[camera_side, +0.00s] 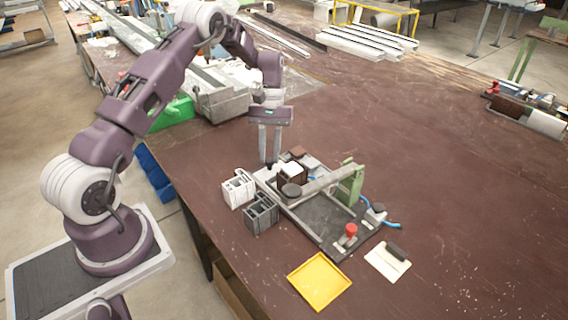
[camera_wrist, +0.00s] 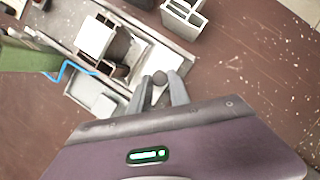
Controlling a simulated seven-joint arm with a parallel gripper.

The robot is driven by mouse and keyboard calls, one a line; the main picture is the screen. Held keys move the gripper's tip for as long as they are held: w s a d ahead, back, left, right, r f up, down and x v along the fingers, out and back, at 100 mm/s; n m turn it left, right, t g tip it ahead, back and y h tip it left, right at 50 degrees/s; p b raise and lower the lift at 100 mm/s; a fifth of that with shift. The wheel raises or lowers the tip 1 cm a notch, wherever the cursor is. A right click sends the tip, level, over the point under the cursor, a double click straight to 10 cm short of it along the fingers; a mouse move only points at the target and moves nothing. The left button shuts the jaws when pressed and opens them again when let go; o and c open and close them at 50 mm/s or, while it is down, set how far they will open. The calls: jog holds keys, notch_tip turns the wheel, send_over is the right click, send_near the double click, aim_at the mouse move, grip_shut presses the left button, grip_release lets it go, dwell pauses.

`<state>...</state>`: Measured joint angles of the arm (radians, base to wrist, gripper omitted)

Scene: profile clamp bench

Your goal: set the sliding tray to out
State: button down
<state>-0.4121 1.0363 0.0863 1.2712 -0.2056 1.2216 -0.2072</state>
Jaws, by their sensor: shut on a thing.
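The clamp fixture (camera_side: 333,246) stands on the brown bench as a grey frame with a dark floor. In the wrist view, a pale flat plate (camera_wrist: 158,58), which looks like the sliding tray, lies at the fixture's end. A small dark round knob (camera_wrist: 160,76) is at its edge. My gripper (camera_side: 271,162) points down at the fixture's far-left end. In the wrist view my gripper (camera_wrist: 160,88) has its fingertips on either side of the knob, shut on it. The fingers partly hide the tray edge, and I cannot tell how far out the tray is.
A white block (camera_side: 292,174), a green upright (camera_side: 351,182) and a red knob (camera_side: 351,230) are on the fixture. White (camera_side: 238,188) and dark grey (camera_side: 261,213) profile pieces stand left of it. A yellow tray (camera_side: 320,280) lies in front.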

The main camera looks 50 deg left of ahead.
jog(key=shift+a, duration=0.55)
jog(key=c, duration=1.2)
grip_release()
jog(key=v, duration=0.7)
